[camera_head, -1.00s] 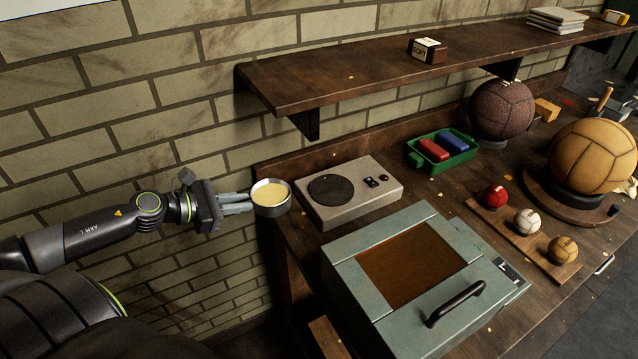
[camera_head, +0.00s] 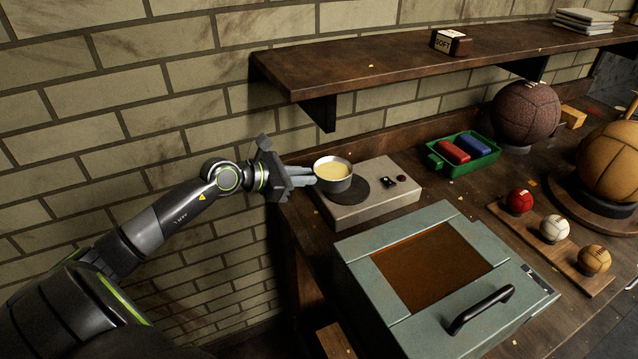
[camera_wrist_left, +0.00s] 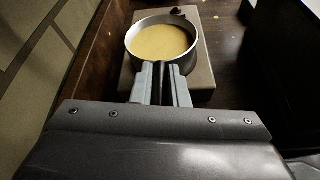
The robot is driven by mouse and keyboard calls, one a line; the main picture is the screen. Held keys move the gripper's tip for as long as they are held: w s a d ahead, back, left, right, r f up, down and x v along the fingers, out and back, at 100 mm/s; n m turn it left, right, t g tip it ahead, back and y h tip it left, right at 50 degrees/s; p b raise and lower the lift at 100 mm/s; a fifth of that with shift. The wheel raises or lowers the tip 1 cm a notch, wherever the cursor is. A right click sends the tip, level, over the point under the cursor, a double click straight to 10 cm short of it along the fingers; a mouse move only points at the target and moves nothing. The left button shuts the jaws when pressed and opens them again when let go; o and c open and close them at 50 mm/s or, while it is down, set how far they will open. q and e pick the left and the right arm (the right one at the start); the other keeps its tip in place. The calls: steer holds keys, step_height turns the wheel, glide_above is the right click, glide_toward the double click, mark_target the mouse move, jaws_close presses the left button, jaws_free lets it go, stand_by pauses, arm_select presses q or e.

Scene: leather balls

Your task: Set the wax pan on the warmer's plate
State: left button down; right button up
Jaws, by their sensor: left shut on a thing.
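The wax pan (camera_head: 335,182) is a small round metal pan with pale yellow wax in it. My left gripper (camera_head: 312,178) is shut on its near side and holds it about level, over the left part of the warmer. The warmer (camera_head: 372,208) is a flat light grey box with a dark round plate (camera_head: 352,191), a switch and a red knob. The pan hides part of the plate; I cannot tell if they touch. In the left wrist view the pan (camera_wrist_left: 162,42) sits at the tips of my left gripper (camera_wrist_left: 161,72). My right gripper is out of view.
A grey-green box with a dark window and black handle (camera_head: 482,309) stands in front of the warmer. A green tray (camera_head: 488,165) with red and blue blocks is to its right. A wooden shelf (camera_head: 350,72) hangs above. Several balls stand at the right.

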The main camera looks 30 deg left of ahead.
mark_target(319, 182)
arm_select(q)
steer(key=w, duration=0.1)
steer(key=w+d, duration=0.2)
steer(key=w, duration=0.1)
steer(key=shift+f+b, duration=1.45)
steer(key=shift+f, duration=0.25)
steer(key=shift+s, duration=0.1)
steer(key=shift+f, duration=0.2)
steer(key=c, duration=1.4)
jaws_free()
steer(key=shift+r, duration=0.15)
steer(key=v, duration=1.2)
steer(key=shift+b, duration=0.3)
